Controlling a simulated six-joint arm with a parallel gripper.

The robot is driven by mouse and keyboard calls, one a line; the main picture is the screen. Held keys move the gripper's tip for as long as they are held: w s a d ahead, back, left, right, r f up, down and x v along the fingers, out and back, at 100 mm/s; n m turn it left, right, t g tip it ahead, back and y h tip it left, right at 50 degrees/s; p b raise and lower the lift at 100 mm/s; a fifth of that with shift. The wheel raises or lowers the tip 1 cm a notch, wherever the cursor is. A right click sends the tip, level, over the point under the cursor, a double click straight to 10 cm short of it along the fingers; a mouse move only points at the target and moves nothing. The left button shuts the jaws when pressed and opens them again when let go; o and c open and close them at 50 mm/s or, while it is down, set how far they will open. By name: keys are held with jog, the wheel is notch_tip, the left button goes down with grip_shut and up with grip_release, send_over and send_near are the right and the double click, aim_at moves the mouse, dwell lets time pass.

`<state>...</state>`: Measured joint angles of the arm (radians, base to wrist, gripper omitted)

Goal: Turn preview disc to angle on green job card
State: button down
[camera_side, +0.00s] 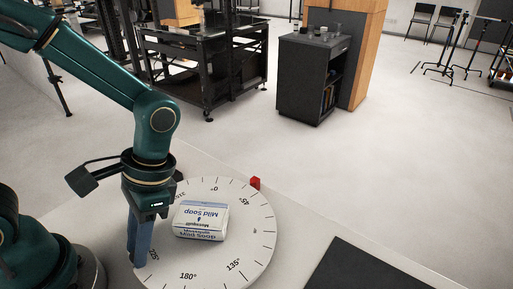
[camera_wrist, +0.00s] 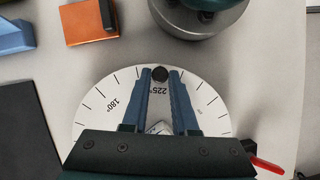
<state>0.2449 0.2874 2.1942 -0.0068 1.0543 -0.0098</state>
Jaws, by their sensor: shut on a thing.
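The white preview disc (camera_side: 262,222) lies flat, with degree marks around its rim; it also shows in the wrist view (camera_wrist: 98,98). A small red marker (camera_side: 255,183) stands at its far edge, close to the 45° mark. A white and blue soap box (camera_side: 201,220) lies on the disc. My gripper (camera_wrist: 161,76) points down at the rim by the 225° mark. Its blue fingers are shut on a dark round knob (camera_wrist: 160,73) there. In the side view my fingers hide the knob. I see no green job card in either view.
A black mat (camera_side: 365,265) lies right of the disc. In the wrist view an orange block (camera_wrist: 80,25) with a dark part and a blue object (camera_wrist: 14,38) lie beyond the disc. A dark cabinet (camera_side: 308,85) stands away on the floor.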

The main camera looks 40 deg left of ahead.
jog(key=shift+d+n+h, duration=0.5)
jog(key=shift+d+n, duration=0.7)
jog(key=shift+d, duration=0.1)
jog(key=c, duration=0.7)
grip_release()
jog(key=shift+v, duration=2.55)
